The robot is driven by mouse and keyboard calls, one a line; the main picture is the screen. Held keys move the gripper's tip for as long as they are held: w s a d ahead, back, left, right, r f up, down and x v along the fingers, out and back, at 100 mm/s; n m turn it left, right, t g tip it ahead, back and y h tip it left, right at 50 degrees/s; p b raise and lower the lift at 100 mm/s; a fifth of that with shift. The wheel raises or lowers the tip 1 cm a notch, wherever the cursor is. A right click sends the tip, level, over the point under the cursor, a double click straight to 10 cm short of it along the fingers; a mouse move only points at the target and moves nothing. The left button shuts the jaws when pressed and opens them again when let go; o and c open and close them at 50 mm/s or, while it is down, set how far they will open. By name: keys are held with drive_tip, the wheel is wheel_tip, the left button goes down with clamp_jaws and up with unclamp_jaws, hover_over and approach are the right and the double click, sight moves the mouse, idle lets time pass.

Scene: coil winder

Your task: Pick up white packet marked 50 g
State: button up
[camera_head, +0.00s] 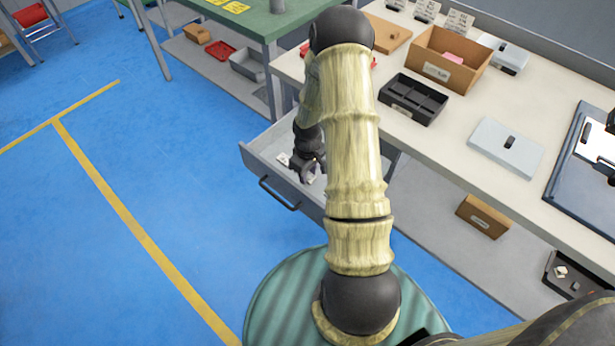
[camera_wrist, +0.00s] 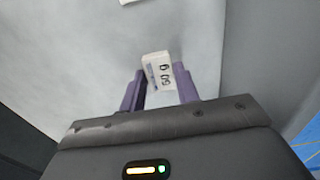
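The white packet marked 50 g (camera_wrist: 157,70) shows in the wrist view, tilted in the picture, with dark print on its face. It lies between and slightly beyond the two purple fingertips of my gripper (camera_wrist: 160,74). The fingers are apart, and I cannot tell whether either one touches the packet. In the head view my gripper (camera_head: 310,172) reaches down into the open grey drawer (camera_head: 256,164). A small white item (camera_head: 283,159) shows in the drawer beside the gripper. My arm hides part of the drawer.
The drawer's walls surround the gripper closely. Above and to the right is a worktop with a black divided tray (camera_head: 413,98), a cardboard box (camera_head: 447,60) and a pale flat case (camera_head: 505,147). Another white item (camera_wrist: 128,2) shows at the wrist view's top edge.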

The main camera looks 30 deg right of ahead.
sight(308, 176)
drive_tip(key=c, duration=0.4)
wheel_tip(308, 176, up, 10)
drive_tip(key=shift+p, duration=1.15)
